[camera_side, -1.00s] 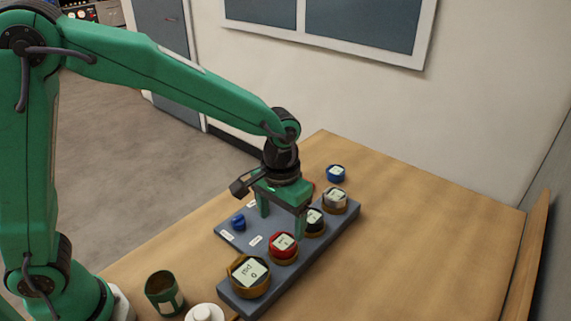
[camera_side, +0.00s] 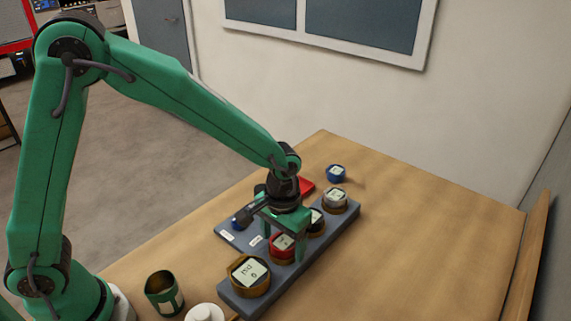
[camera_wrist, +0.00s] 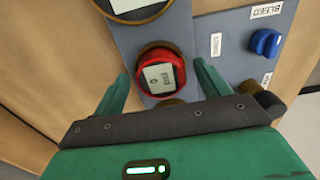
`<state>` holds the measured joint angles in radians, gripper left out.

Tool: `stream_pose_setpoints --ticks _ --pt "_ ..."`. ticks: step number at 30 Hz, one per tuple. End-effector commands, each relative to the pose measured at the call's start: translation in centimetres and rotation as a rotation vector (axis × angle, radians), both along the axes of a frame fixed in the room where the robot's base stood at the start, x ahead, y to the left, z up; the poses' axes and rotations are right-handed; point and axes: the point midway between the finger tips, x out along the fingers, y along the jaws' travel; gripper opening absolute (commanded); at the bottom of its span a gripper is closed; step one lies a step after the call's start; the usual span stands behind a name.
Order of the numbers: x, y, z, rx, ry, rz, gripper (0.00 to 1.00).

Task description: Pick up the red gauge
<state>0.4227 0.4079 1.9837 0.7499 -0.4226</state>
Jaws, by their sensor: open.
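The red gauge (camera_side: 281,242) has a red rim and a pale display, and sits in a brass-coloured seat on the grey panel (camera_side: 232,292). In the wrist view the red gauge (camera_wrist: 161,73) lies between my two fingers. My gripper (camera_side: 280,236) is open and low over the panel, pointing down. In the wrist view my gripper (camera_wrist: 160,70) has one finger on each side of the gauge, with gaps visible on both sides. In the side view a finger partly covers the gauge's right edge.
A brass-rimmed gauge (camera_side: 250,275) sits in front of the red one; a black gauge (camera_side: 316,219) and a silver gauge (camera_side: 336,198) sit behind. A blue gauge (camera_side: 336,173) stands on the table. A green cup (camera_side: 164,294) is at the front left. The table's right side is clear.

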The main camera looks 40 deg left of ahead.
Motion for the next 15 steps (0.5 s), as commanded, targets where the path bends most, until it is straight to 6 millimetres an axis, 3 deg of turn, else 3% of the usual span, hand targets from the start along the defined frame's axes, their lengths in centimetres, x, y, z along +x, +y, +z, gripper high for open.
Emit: stream_pose_setpoints --ticks 15 --pt "-0.01 0.01 -0.08 0.000 0.000 0.000 0.75"
